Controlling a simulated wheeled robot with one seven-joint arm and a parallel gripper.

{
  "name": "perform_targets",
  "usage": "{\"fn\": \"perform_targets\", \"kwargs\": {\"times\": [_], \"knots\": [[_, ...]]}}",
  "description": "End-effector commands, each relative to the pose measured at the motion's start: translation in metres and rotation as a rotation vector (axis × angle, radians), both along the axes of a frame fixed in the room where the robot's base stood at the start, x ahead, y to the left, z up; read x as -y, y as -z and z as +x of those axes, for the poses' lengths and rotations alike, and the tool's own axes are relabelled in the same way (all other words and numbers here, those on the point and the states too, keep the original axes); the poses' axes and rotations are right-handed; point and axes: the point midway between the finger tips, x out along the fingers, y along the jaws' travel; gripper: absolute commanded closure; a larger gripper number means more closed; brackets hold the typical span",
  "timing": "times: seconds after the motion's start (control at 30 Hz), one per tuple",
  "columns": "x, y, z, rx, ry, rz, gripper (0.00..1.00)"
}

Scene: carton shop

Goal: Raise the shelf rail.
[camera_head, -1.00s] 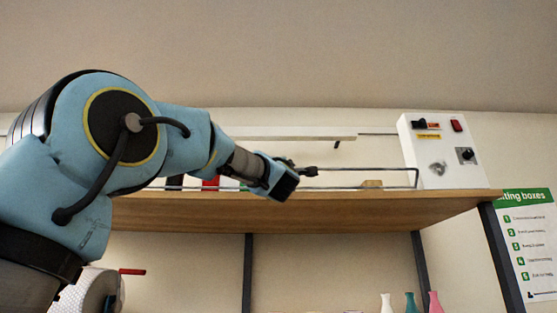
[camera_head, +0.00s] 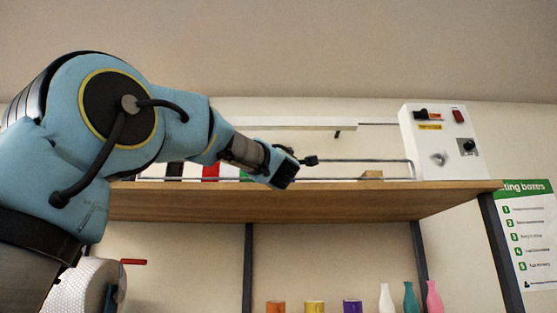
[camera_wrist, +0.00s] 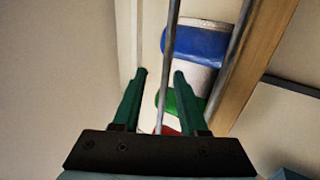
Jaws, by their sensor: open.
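The shelf rail (camera_head: 375,160) is a thin grey metal bar frame along the front of the wooden shelf (camera_head: 350,195). Its upper bar stands a little above the board. In the head view my gripper is at the rail's middle, mostly hidden behind its own dark wrist. In the wrist view my gripper (camera_wrist: 160,73) is open, with one green finger on each side of a rail bar (camera_wrist: 169,40). No contact with the bar is clear. A second bar (camera_wrist: 240,45) runs outside the right finger, near the wooden edge.
A white control box (camera_head: 440,150) with switches stands at the shelf's right end. Vases (camera_head: 409,298) and coloured cups (camera_head: 314,307) stand below. A bubble-wrap roll (camera_head: 85,290) is lower left.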

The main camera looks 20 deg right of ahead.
Motion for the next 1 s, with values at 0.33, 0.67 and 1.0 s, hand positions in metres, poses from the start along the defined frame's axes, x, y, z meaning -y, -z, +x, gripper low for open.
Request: {"fn": "perform_targets", "kwargs": {"times": [0.33, 0.67, 1.0], "knots": [[-0.009, 0.015, -0.018, 0.001, 0.0, -0.001, 0.58], [-0.032, 0.045, -0.069, 0.002, 0.002, -0.001, 0.58], [-0.04, 0.052, -0.086, 0.0, 0.0, 0.0, 0.58]]}}
